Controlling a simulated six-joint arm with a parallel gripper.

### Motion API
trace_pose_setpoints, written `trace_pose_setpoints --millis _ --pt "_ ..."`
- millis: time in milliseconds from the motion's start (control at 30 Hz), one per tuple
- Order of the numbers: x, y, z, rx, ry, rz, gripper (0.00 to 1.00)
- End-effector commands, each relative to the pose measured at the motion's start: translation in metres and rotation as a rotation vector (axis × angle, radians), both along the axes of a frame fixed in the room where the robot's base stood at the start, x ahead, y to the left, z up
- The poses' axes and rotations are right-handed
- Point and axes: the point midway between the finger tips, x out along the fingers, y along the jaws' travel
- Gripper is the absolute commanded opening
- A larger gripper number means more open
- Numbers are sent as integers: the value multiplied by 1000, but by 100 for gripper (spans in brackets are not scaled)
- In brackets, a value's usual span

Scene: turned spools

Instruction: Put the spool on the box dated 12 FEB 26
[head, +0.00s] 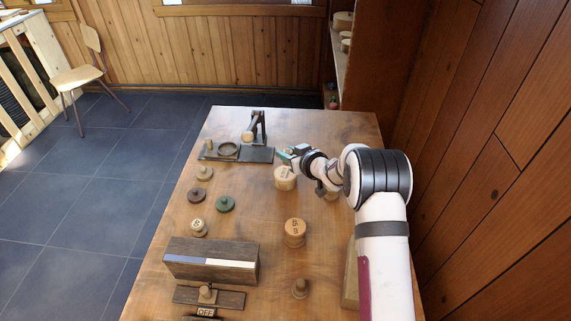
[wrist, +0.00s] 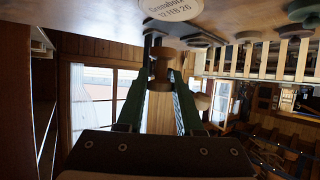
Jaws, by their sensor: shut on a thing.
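My gripper (head: 287,157) reaches left over the middle of the table. In the wrist view its green fingers (wrist: 160,70) are closed on a brown wooden spool (wrist: 164,54). The spool is held above the table, and the gripper hides most of it in the head view. A pale round lid marked 12 FEB 26 (wrist: 172,8) shows at the top edge of the wrist view, close to the spool but apparently apart. It seems to be the round box (head: 285,179) just under the gripper in the head view, where its lettering cannot be read.
A dark block (head: 210,262) and a black stand (head: 258,128) are also on the table (head: 255,210).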

Motion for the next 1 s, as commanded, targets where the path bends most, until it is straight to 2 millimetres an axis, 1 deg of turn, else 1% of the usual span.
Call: trace_pose_setpoints --millis 67,100,200,267,600,633,700,800,1000 --pt "2 6 -8 1 2 0 0" --pt "2 7 -16 0 2 0 0" --pt "2 7 -36 1 3 0 0" --pt "2 7 -43 0 1 0 0" --pt "2 7 -47 1 -1 0 0" --pt "2 7 -47 1 -1 0 37" --pt "2 7 -47 0 -1 0 50" --pt "2 6 -47 1 -1 0 65" --pt "2 6 -47 1 -1 0 65"
